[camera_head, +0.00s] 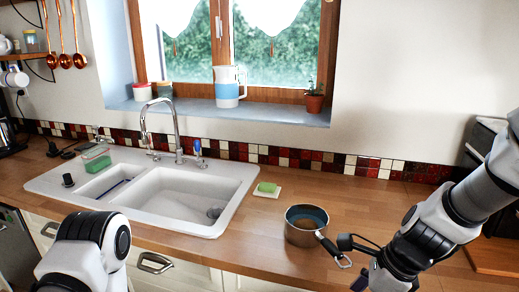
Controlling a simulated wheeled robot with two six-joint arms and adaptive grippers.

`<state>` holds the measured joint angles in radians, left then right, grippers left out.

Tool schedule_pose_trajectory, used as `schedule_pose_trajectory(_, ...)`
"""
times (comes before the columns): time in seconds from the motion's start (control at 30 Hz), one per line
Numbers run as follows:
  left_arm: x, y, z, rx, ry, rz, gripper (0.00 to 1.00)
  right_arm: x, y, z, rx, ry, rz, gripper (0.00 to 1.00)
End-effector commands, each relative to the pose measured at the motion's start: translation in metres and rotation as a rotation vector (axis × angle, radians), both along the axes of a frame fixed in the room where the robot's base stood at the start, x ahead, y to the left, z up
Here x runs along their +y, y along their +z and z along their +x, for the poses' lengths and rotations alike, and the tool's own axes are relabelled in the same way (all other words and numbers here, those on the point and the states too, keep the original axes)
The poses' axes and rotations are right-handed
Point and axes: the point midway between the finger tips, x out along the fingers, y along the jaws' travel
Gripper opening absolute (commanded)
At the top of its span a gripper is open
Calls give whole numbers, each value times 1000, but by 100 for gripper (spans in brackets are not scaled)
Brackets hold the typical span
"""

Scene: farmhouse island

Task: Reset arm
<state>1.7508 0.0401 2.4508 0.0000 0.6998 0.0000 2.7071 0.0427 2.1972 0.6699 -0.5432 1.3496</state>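My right arm comes in from the right over the counter. Its dark gripper (352,262) is low in the view, with its two fingers apart, close to the handle end of a steel saucepan (304,236). The pan stands upright on the wooden counter, its dark handle and metal loop pointing toward the lower right. I cannot tell whether a finger touches the handle. My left arm shows only as white and black links at the bottom left; its gripper is out of view.
A white double sink (230,187) with a chrome faucet is set in the counter (365,200) at left. A green sponge (267,187) lies on a small dish between sink and pan. A pitcher (228,92) and a potted plant (314,103) stand on the windowsill.

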Motion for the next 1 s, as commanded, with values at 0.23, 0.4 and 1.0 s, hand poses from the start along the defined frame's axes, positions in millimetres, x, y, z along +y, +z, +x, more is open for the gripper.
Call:
schedule_pose_trajectory(0.23, 0, -1, 0, -1, 0, 0, 49, 0, -64, -30, 179, 4, -2, 85)
schedule_pose_trajectory(0.4, 0, 0, 0, 0, 0, 0, 49, -6, -121, -72, 338, 37, -30, 85)
schedule_pose_trajectory(1.0, 0, 0, 0, 0, 0, 0, 49, -75, -305, -234, 82, 1370, -189, 85)
